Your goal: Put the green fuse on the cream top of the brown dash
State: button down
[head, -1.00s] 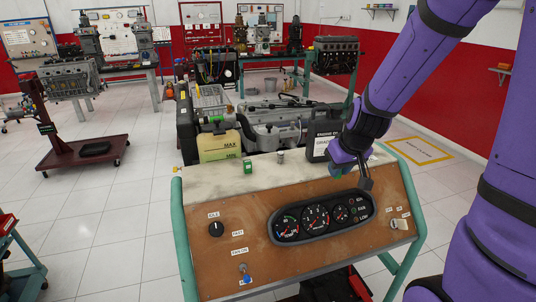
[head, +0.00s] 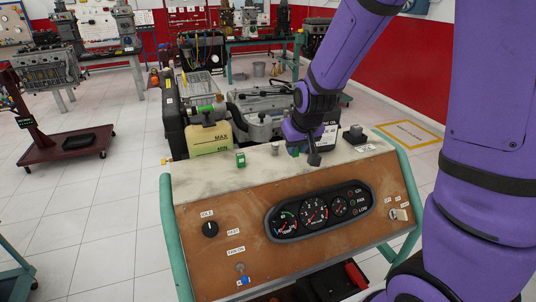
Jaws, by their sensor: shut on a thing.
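The brown dash (head: 235,222) stands in front of me, with its sloping gauge panel facing me and a cream top (head: 208,178) along its back edge. My gripper (head: 304,156) is over the middle of the cream top, pointing down. It is shut on a small green piece, which looks like the green fuse (head: 295,152) and shows at the gripper's left side. The rest of the piece is hidden by the gripper. I cannot tell whether it touches the top.
A small green box (head: 240,160) and a small grey cylinder (head: 275,148) stand on the cream top left of my gripper. A black block (head: 353,134) is on the right. A yellowish tank (head: 209,139) and an engine stand behind. The top's left end is clear.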

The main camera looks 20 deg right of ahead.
send_over(266, 162)
jog(key=s, duration=0.1)
jog(key=shift+s+d+f, duration=0.15)
jog(key=shift+s+f, duration=0.05)
jog(key=shift+f, duration=1.9)
jog(key=c, duration=1)
grip_release()
jog(key=shift+f, duration=0.15)
jog(key=s+d+r, duration=0.2)
jog(key=s+r, duration=0.6)
jog(key=r, duration=0.2)
jog(key=s+d+r, duration=0.3)
jog(key=s+r, duration=0.5)
jog(key=r, duration=0.3)
jog(key=shift+t, duration=0.4)
jog(key=s+r, duration=0.1)
jog(key=s, duration=0.3)
jog(key=s+d+r, duration=0.1)
jog(key=s, duration=0.4)
jog(key=s+r, duration=0.1)
jog(key=s, duration=0.3)
jog(key=shift+s+d, duration=0.2)
jog(key=shift+s, duration=0.05)
